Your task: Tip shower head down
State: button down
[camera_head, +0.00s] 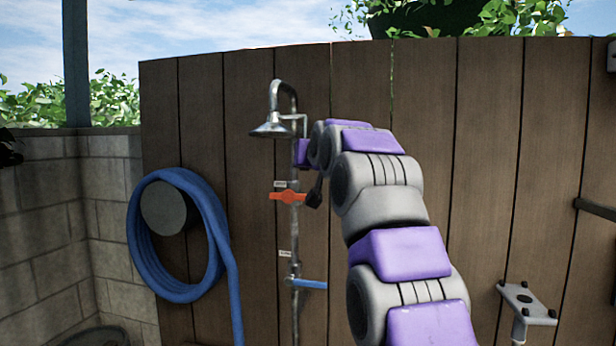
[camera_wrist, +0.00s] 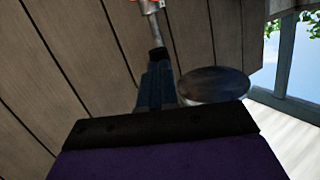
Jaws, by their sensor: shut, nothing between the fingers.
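The silver shower head (camera_head: 270,128) hangs from a curved pipe on the wooden fence in the head view, its face pointing down. My wrist end is close to its right, at about the same height. In the wrist view, a dark round disc with a metallic rim, apparently the shower head (camera_wrist: 213,85), sits just right of my gripper. My gripper (camera_wrist: 158,60) is shut and empty; its fingers overlap the line of the pipe. I cannot tell whether it touches the pipe or shower head. In the head view my fingertips are not clear.
On the shower pipe are a red-orange handle (camera_head: 288,196) and, lower, a blue handle (camera_head: 311,284). A coiled blue hose (camera_head: 143,250) hangs at left. A grey bracket (camera_head: 527,303) stands at lower right. The wooden fence (camera_head: 490,160) is close behind the shower.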

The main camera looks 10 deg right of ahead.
jog(key=shift+w+d+f+n+t+b, duration=0.25)
jog(key=shift+w+t+b, duration=0.4)
jog(key=shift+b, duration=0.4)
jog(key=shift+s, duration=0.1)
jog(key=s+d+r+b, duration=0.1)
jog(key=s+b, duration=0.1)
jog(key=s, duration=1.1)
jog(key=shift+s+d+r+b, duration=0.3)
jog(key=shift+s+r, duration=0.1)
jog(key=shift+w, duration=0.1)
